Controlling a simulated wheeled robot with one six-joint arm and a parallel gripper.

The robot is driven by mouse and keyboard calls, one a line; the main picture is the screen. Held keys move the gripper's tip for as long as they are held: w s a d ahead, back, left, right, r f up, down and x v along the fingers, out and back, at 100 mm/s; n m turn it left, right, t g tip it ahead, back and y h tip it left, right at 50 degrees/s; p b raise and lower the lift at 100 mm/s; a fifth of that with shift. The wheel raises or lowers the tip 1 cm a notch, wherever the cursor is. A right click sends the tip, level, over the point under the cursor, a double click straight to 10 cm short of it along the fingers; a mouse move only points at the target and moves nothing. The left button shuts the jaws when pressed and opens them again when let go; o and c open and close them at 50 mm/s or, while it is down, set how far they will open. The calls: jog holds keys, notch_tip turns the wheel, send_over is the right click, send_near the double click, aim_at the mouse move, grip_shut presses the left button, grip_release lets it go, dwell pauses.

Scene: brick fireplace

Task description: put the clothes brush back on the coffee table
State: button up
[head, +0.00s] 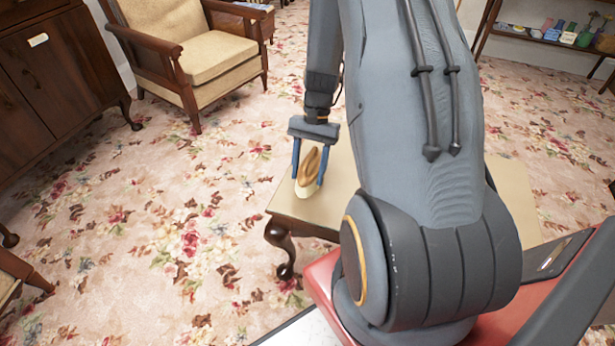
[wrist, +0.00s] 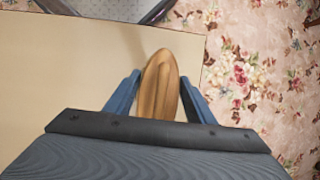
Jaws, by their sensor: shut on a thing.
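The clothes brush (head: 309,172) has a brown wooden back and a pale lower part. My gripper (head: 307,182) is shut on it, one blue finger on each side. In the wrist view the brush's wooden back (wrist: 159,85) shows between the fingers of my gripper (wrist: 160,90). The coffee table (head: 338,185) has a pale top and dark curved legs. The brush is over the table's left end, near its edge. I cannot tell whether it touches the top. The tabletop (wrist: 70,70) also fills the left of the wrist view. My arm hides much of the table.
An armchair (head: 212,55) with beige cushions stands at the back left, beside a dark wooden cabinet (head: 55,85). A shelf (head: 545,40) with several small items is at the upper right. Flowered carpet (head: 150,215) lies open left of the table.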

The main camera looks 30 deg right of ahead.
jog(key=shift+f, duration=1.05)
jog(key=shift+f, duration=0.15)
jog(key=o, duration=1)
